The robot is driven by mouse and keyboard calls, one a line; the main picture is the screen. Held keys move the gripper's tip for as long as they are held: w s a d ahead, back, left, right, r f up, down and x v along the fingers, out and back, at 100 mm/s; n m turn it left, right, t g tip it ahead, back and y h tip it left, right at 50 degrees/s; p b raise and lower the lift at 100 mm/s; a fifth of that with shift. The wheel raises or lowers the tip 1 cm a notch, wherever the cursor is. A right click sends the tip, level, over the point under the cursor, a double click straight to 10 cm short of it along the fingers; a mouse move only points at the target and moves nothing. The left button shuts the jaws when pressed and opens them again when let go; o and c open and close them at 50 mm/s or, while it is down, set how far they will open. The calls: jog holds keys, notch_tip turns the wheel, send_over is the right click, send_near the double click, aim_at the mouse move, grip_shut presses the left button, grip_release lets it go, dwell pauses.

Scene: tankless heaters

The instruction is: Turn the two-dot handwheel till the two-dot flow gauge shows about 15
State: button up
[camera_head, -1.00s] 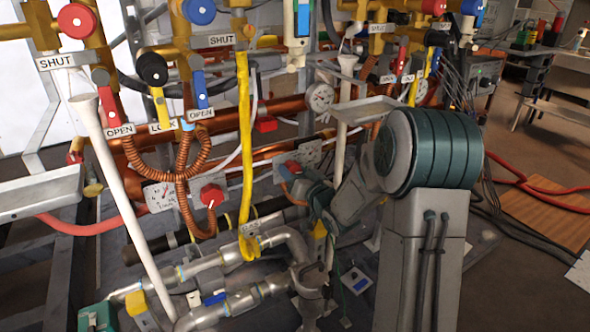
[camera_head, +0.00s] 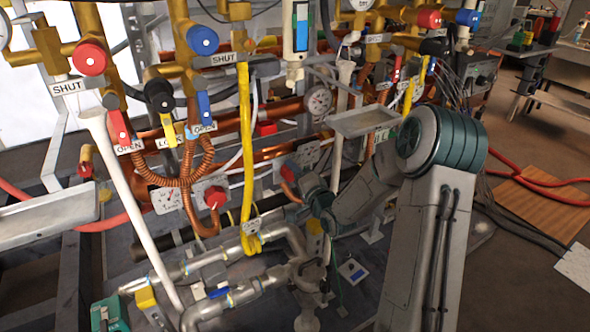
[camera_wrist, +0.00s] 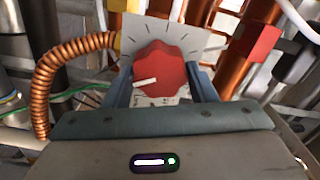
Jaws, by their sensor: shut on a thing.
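In the wrist view a red handwheel (camera_wrist: 161,68) with a white pointer mark sits on a pale plate with black ticks. The pointer faces left and slightly down. My gripper (camera_wrist: 160,85) has one finger on each side of this wheel and is shut on it. In the head view my gripper (camera_head: 303,190) is beside a red wheel (camera_head: 290,170) on a pale panel, partly hidden by the hand. A white dial gauge (camera_head: 319,100) stands above it; its reading is too small to tell. I cannot make out any two-dot mark.
Another red wheel (camera_head: 215,197) sits left, by a white gauge plate (camera_head: 167,200). A copper coil (camera_wrist: 65,70) runs close left of my gripper; a red block (camera_wrist: 262,42) is at right. Steel pipes (camera_head: 235,250) lie below. A grey tray (camera_head: 362,120) juts out above my arm.

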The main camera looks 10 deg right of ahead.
jog(key=shift+m+p, duration=0.45)
jog(key=shift+m, duration=0.45)
jog(key=o, duration=1)
jog(key=shift+c, duration=0.2)
jog(key=shift+s+d, duration=0.1)
jog(key=p+v, duration=0.2)
jog(key=v, duration=1.1)
jog(key=shift+s, duration=0.3)
jog(key=shift+d, duration=0.1)
